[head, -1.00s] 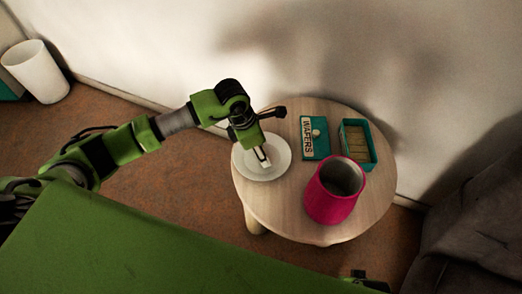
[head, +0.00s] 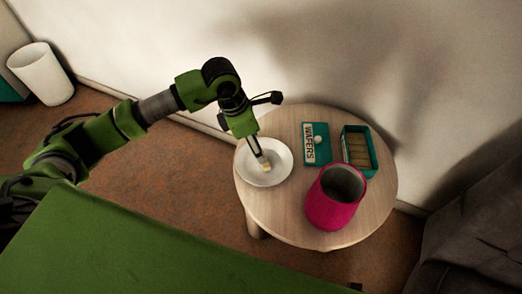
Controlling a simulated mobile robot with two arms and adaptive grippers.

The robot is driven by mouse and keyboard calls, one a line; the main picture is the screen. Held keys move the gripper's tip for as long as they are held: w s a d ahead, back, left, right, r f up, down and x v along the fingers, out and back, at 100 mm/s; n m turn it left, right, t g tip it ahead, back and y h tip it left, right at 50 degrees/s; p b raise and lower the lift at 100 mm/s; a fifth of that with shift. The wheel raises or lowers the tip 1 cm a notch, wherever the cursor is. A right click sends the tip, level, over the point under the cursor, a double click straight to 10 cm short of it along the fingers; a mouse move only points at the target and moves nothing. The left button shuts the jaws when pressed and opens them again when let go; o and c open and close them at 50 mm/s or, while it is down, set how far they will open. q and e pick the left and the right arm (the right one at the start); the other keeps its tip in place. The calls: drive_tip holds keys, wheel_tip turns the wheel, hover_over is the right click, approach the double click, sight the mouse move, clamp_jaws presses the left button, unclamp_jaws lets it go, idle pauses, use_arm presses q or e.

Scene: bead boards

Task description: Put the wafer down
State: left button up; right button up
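A small tan wafer (head: 266,167) is at the fingertips of my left gripper (head: 262,158), over the white plate (head: 281,177) on the left of the round table. The gripper points down and looks shut on the wafer. I cannot tell whether the wafer touches the plate. The open teal box (head: 373,164) holds several more wafers. My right gripper is not in view; only a small dark bit shows at the bottom edge.
The teal lid (head: 323,152) marked WAFERS, with a pale knob, lies between plate and box. A pink pot (head: 328,210) stands at the front of the round wooden table (head: 276,218). A white bin (head: 44,76) stands far left.

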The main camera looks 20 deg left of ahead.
use_arm(q)
drive_tip(key=v, duration=0.4)
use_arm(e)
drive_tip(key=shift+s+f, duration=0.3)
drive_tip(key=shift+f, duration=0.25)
